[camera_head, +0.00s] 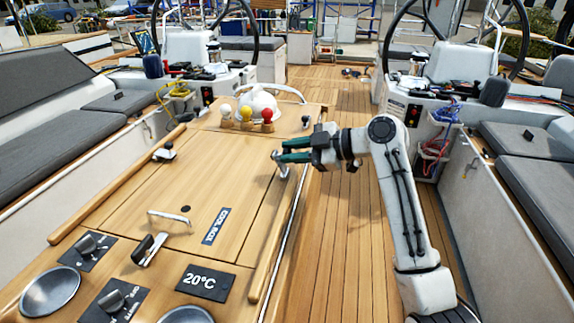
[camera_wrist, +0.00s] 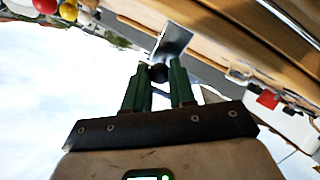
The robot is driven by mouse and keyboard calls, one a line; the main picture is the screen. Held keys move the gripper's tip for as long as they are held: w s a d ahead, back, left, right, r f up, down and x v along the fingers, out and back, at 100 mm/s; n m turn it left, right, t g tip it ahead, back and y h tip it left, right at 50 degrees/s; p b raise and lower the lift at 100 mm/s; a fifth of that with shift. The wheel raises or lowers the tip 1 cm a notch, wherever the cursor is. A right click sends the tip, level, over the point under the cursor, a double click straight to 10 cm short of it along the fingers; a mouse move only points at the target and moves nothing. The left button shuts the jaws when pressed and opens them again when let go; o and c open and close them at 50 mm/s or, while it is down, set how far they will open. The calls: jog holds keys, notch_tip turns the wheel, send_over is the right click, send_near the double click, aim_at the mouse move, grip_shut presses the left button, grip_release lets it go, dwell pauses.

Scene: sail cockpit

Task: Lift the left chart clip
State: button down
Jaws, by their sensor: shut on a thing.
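My gripper (camera_head: 280,150) has dark green fingers and is at the right edge of the wooden table. It is shut on a chart clip (camera_head: 284,172), a silver plate with a dark round knob. In the wrist view, the knob sits between my fingertips (camera_wrist: 160,72) and the clip's shiny plate (camera_wrist: 173,40) extends beyond them. A similar silver and black clip (camera_head: 163,154) is at the table's left edge. Whether the held clip's lever is raised is too small to tell.
The table top (camera_head: 215,170) has a metal handle (camera_head: 168,217), a black lever latch (camera_head: 148,248) and dark knob panels. Red (camera_head: 267,115), yellow and white balls stand at its far end. The wooden deck (camera_head: 340,220) right of the table is open; grey-cushioned benches line both sides.

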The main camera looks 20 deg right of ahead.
aim_at(278, 154)
jog(key=t+y+b, duration=0.1)
jog(key=b, duration=0.2)
jog(key=d+f+t+y+b, duration=0.1)
jog(key=b, duration=0.3)
jog(key=s+f+t+y+b, duration=0.1)
jog(key=b, duration=0.2)
jog(key=shift+s+d+f+y+b, duration=0.1)
jog(key=shift+d+f+y+b, duration=0.05)
jog(key=shift+d+y+b, duration=0.2)
jog(key=b, duration=0.2)
jog(key=t+y+b, duration=0.1)
jog(key=b, duration=0.1)
jog(key=shift+s+d+f+m, duration=0.15)
jog(key=shift+s+d+m, duration=0.05)
jog(key=shift+m, duration=0.1)
jog(key=shift+b, duration=0.65)
jog(key=shift+d+t+y+b, duration=0.1)
jog(key=shift+t+y+b, duration=0.15)
jog(key=shift+t+b, duration=0.2)
jog(key=c, duration=0.9)
grip_release()
jog(key=shift+c, duration=0.2)
jog(key=shift+s+d, duration=0.1)
jog(key=v, duration=1)
jog(key=shift+s+d, duration=0.25)
